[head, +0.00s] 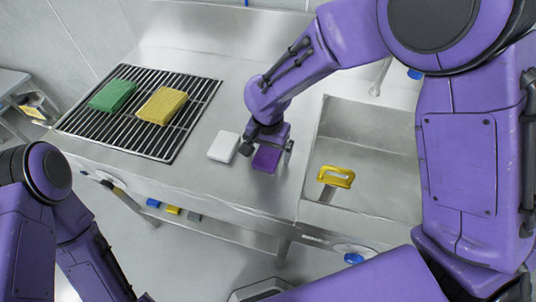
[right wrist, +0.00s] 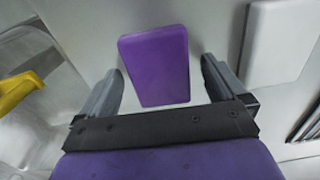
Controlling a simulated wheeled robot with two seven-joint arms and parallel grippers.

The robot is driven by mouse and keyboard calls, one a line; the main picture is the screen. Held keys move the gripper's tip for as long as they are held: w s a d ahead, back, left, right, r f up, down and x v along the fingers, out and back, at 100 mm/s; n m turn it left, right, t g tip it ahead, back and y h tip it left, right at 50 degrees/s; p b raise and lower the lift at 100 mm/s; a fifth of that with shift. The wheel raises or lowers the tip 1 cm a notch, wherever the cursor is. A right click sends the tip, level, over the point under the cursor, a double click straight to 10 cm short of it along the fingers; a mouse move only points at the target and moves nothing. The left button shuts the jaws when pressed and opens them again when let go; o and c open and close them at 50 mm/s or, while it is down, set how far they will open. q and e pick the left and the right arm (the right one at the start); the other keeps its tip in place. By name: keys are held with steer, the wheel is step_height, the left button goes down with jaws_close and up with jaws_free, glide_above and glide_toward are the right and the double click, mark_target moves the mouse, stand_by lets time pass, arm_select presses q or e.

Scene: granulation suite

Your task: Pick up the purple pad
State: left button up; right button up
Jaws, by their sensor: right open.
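The purple pad (head: 266,159) lies flat on the steel counter, just left of the sink in the head view. My right gripper (head: 270,146) is over it, pointing down. In the right wrist view the purple pad (right wrist: 156,65) shows between and beyond the two open fingers of the right gripper (right wrist: 162,85), with a gap on each side; no contact is visible. My left arm shows at the lower left of the head view, but its gripper is not visible.
A white pad (head: 223,146) lies close to the left of the purple pad. A black rack (head: 187,126) holds a green pad (head: 112,95) and a yellow pad (head: 162,105). The sink (head: 372,137) with a yellow handled item (head: 336,176) is to the right.

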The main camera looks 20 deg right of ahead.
mark_target(265, 154)
steer(key=shift+s, duration=0.15)
steer(key=shift+c, duration=0.3)
steer(key=c, duration=1.1)
steer(key=shift+r, duration=0.1)
steer(key=shift+r, duration=0.3)
steer(key=r, duration=0.1)
steer(key=a+r, duration=0.1)
steer(key=r, duration=0.1)
steer(key=shift+r+b, duration=0.2)
steer(key=shift+b, duration=0.1)
steer(key=a+r, duration=0.2)
steer(key=r, duration=0.1)
steer(key=s+a+r, duration=0.1)
steer(key=r, duration=0.1)
steer(key=shift+s+a, duration=0.1)
steer(key=shift+a, duration=0.2)
steer(key=s+a+r, duration=0.1)
steer(key=a, duration=0.2)
steer(key=s+a+r, duration=0.1)
steer(key=a, duration=0.1)
steer(key=s+a+r, duration=0.1)
steer(key=a+r, duration=0.1)
steer(key=a, duration=0.1)
steer(key=shift+s+a, duration=0.1)
steer(key=shift+a, duration=0.25)
